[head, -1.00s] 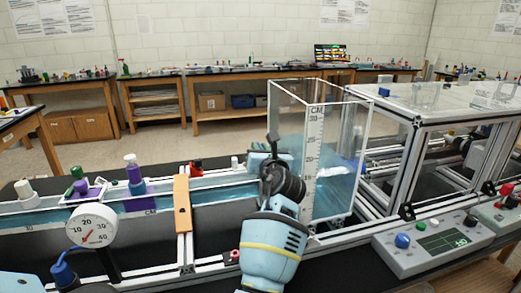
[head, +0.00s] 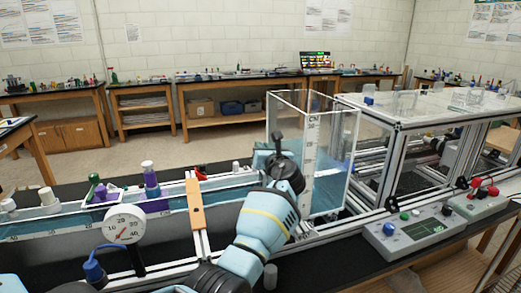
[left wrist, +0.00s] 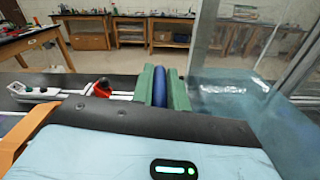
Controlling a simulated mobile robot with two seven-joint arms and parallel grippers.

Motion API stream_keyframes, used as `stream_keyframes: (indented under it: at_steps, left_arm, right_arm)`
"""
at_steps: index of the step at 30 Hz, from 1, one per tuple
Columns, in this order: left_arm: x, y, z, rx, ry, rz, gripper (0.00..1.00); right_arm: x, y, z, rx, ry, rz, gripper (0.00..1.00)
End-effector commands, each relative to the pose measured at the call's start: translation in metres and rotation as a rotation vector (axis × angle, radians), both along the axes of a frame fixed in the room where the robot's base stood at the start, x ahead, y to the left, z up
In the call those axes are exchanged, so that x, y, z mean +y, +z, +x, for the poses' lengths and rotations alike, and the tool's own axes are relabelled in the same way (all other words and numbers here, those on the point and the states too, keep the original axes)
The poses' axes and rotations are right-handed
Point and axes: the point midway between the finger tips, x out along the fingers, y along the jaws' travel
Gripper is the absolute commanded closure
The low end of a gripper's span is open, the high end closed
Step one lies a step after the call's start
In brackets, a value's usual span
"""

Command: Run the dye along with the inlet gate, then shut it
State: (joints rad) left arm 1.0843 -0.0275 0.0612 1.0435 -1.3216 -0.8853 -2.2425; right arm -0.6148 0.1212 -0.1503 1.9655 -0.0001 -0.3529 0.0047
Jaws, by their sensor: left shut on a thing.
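My left gripper (head: 279,141) is at the left wall of the clear tank (head: 311,165), where the narrow water channel (head: 60,226) meets it. In the left wrist view its green fingers (left wrist: 160,74) are shut on a blue rounded handle (left wrist: 160,88). I cannot tell whether this handle belongs to the inlet gate; what lies below it is hidden by the gripper. The tank holds bluish water. A purple-and-white bottle-like fitting (head: 150,180) stands upright on the channel. I cannot make out a dye streak. My right gripper is not in view.
A round dial gauge (head: 124,226) stands in front of the channel. An orange-brown crossbar (head: 195,205) spans it left of my gripper. A red fitting (head: 201,171) is behind. A grey control box (head: 418,232) sits at the right, before the metal frame (head: 395,165).

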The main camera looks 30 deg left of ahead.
Motion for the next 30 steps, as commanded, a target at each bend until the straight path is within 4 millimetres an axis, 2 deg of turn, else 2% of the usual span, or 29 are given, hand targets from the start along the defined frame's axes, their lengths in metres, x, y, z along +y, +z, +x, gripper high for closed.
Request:
stream_keyframes:
  at_steps: [5,6,11,20,23,30]
  left_arm:
    - [-0.002,0.004,0.001,-0.005,-0.007,0.009,1.00]
    - [-0.002,0.004,0.001,-0.005,-0.006,0.009,0.83]
    - [-0.001,0.003,0.000,-0.004,-0.004,0.006,0.64]
    - [-0.001,0.002,-0.001,-0.003,0.000,0.005,0.64]
    - [-0.007,0.003,-0.006,-0.004,-0.001,0.004,0.64]
    - [-0.037,0.005,-0.031,-0.007,-0.003,0.004,0.64]
  right_arm:
    - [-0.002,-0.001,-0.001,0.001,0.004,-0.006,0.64]
    - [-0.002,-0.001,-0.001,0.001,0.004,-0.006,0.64]
    - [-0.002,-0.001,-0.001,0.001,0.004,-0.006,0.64]
    - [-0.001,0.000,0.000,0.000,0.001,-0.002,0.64]
    - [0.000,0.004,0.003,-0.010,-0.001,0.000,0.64]
    - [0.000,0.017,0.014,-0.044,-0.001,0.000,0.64]
